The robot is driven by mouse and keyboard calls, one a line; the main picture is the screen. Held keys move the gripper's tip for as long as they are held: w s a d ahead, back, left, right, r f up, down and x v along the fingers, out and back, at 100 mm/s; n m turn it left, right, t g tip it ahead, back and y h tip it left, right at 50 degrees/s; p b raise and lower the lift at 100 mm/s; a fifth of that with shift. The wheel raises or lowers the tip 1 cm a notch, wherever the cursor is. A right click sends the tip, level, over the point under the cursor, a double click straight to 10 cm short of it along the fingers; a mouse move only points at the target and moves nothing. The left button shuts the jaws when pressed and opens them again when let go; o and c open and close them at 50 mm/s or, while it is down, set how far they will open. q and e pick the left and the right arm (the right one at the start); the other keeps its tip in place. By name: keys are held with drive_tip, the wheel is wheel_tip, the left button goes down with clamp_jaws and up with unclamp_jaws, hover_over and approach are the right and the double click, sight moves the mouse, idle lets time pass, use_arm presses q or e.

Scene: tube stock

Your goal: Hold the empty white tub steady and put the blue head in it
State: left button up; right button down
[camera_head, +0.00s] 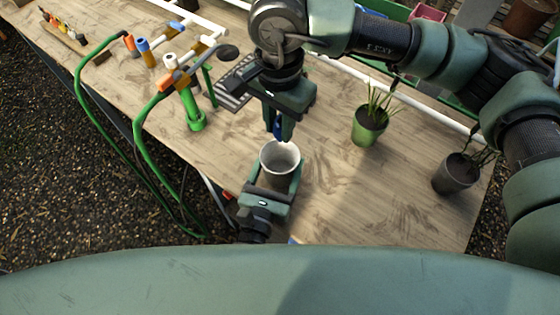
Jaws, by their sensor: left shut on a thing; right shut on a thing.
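The white tub (281,146) stands on the wooden table (330,200) near its front edge, its open mouth facing up and its inside looking empty. My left gripper (277,184) is shut on the tub from the front side, its fingers along the tub's sides. My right gripper (280,133) points down just behind and above the tub's far rim. It is shut on the blue head (278,127), of which only a small blue part shows between the fingers. Whether the blue head touches the rim I cannot tell.
A green potted plant (369,127) and a dark potted plant (455,173) stand to the right. A pipe stand with a green hose (142,148) and coloured fittings is at the left. A dark slotted grate (233,88) lies behind my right gripper. The table between tub and plants is clear.

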sight(279, 115)
drive_tip(key=shift+f, duration=3.9)
drive_tip(key=c, duration=1.1)
unclamp_jaws()
wheel_tip(279, 115, up, 12)
use_arm(q)
drive_tip(key=o, duration=1.5)
drive_tip(key=shift+c, duration=0.2)
